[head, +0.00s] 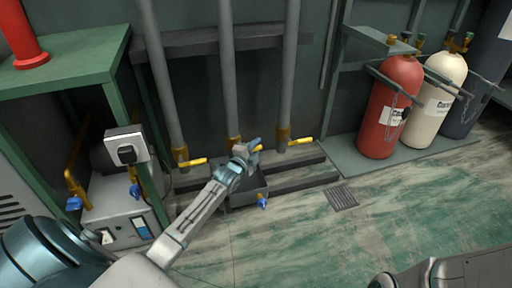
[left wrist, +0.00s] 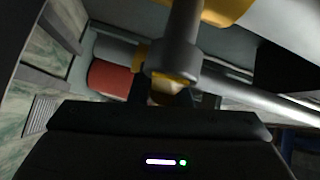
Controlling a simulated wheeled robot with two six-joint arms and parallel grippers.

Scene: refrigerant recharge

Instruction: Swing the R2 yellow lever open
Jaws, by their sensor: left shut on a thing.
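Three grey vertical pipes stand on the back wall, each with a brass valve and a yellow lever low down. The middle pipe's yellow lever (head: 258,149) is mostly hidden behind my left gripper (head: 243,156), which is shut on it. I take this as the R2 lever, but no label is readable. In the left wrist view, a grey pipe (left wrist: 178,45) passes close to the gripper, with yellow parts (left wrist: 225,9) near it. The fingertips are not clear there. My right gripper is not in view.
The left pipe's lever (head: 192,162) and the right pipe's lever (head: 300,141) point right. Red (head: 391,105) and cream (head: 436,100) cylinders stand at right. A green bench (head: 75,55) is at left.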

